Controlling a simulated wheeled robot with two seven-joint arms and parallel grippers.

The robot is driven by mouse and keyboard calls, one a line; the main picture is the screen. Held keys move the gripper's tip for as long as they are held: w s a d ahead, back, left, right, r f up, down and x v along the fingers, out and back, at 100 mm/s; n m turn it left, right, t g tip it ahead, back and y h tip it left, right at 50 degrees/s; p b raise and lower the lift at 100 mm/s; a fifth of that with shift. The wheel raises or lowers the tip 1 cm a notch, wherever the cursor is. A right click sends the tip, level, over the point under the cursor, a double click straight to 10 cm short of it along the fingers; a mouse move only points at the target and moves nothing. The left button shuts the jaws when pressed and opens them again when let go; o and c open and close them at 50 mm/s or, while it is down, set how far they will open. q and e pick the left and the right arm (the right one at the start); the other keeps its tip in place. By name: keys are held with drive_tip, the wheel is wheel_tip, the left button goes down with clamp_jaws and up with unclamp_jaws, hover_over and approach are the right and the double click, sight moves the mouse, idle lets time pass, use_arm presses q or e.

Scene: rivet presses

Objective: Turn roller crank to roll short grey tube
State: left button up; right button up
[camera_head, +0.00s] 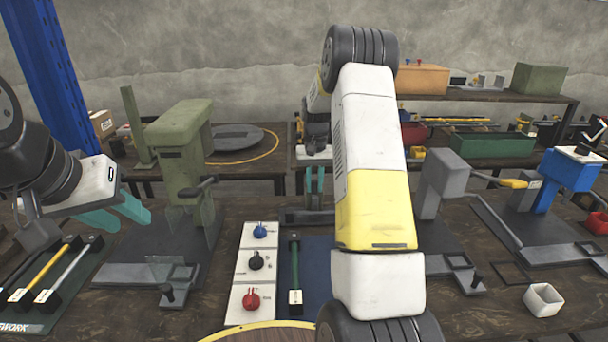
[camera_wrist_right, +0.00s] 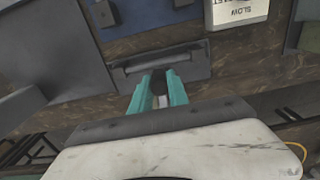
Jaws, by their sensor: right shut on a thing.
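My right gripper (camera_head: 314,190) reaches beyond my right arm, teal fingers pointing down at a low dark grey fixture (camera_head: 302,216) behind the blue mat. In the right wrist view, the fingers (camera_wrist_right: 158,92) are closed around a small dark upright piece (camera_wrist_right: 158,78) by that fixture's plate (camera_wrist_right: 185,64); whether it is the roller crank I cannot tell. My left gripper (camera_head: 122,213) hangs empty at the left, teal fingers spread, by the green press. A pale grey rod (camera_head: 68,268) lies in the left rack; I cannot identify the short grey tube for certain.
A green press (camera_head: 182,150) stands at the left, a grey press (camera_head: 442,182) and a blue press (camera_head: 568,173) at the right. A control panel (camera_head: 241,270) with blue, black and red knobs and a green rod (camera_head: 294,270) lie in front.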

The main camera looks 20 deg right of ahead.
drive_tip(key=shift+o, duration=0.2)
drive_tip(key=shift+w+a, duration=0.35)
drive_tip(key=shift+a, duration=0.4)
drive_tip(key=shift+w+a, duration=0.35)
drive_tip(key=shift+a, duration=0.4)
drive_tip(key=w+d, duration=0.3)
drive_tip(key=w, duration=0.7)
drive_tip(key=shift+w+d, duration=0.15)
drive_tip(key=shift+d, duration=0.25)
drive_tip(key=shift+s+d, duration=0.2)
drive_tip(key=shift+d, duration=0.7)
drive_tip(key=shift+s+d, duration=0.2)
drive_tip(key=shift+d, duration=0.65)
drive_tip(key=shift+c, duration=0.2)
drive_tip(key=shift+o, duration=0.2)
drive_tip(key=shift+s+d, duration=0.4)
drive_tip(key=shift+d, duration=0.2)
drive_tip(key=shift+s+d, duration=0.35)
drive_tip(key=shift+d, duration=0.25)
drive_tip(key=shift+s+d, duration=0.3)
drive_tip(key=shift+s, duration=0.35)
drive_tip(key=shift+s+d, duration=0.25)
drive_tip(key=shift+s, duration=0.4)
drive_tip(key=shift+s+d, duration=0.3)
drive_tip(key=shift+s, duration=0.35)
drive_tip(key=o, duration=1.9)
